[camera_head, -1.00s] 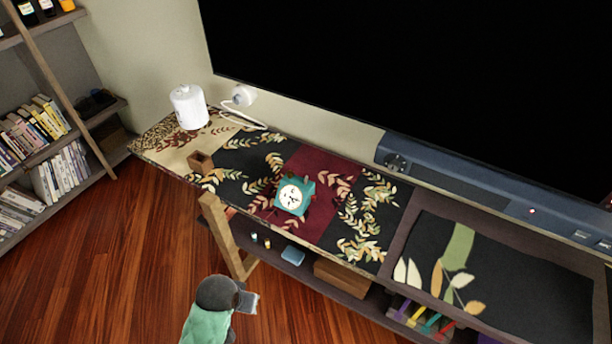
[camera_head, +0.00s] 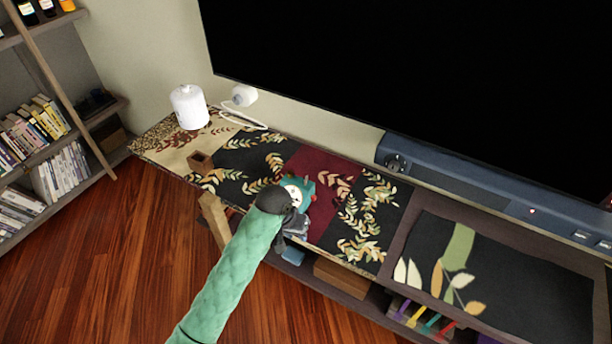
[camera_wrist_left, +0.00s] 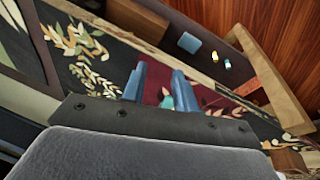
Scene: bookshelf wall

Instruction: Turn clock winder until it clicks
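The teal clock (camera_head: 307,186) with a pale face stands on the patterned cabinet top. My left arm reaches to it from below, and its dark wrist covers the clock's lower left part in the head view. My left gripper (camera_head: 297,222) is right at the clock's near side. In the left wrist view the two blue fingers (camera_wrist_left: 161,85) stand apart with a gap between them. A small bit of teal (camera_wrist_left: 168,102) shows at the gap. The winder cannot be made out, and contact with the clock cannot be told. My right gripper is in neither view.
A white canister (camera_head: 189,107) and a small brown wooden box (camera_head: 200,162) stand left of the clock. A wooden bracket (camera_head: 215,218) leans at the cabinet's front edge. A large dark screen (camera_head: 430,90) and a blue soundbar (camera_head: 480,195) lie behind.

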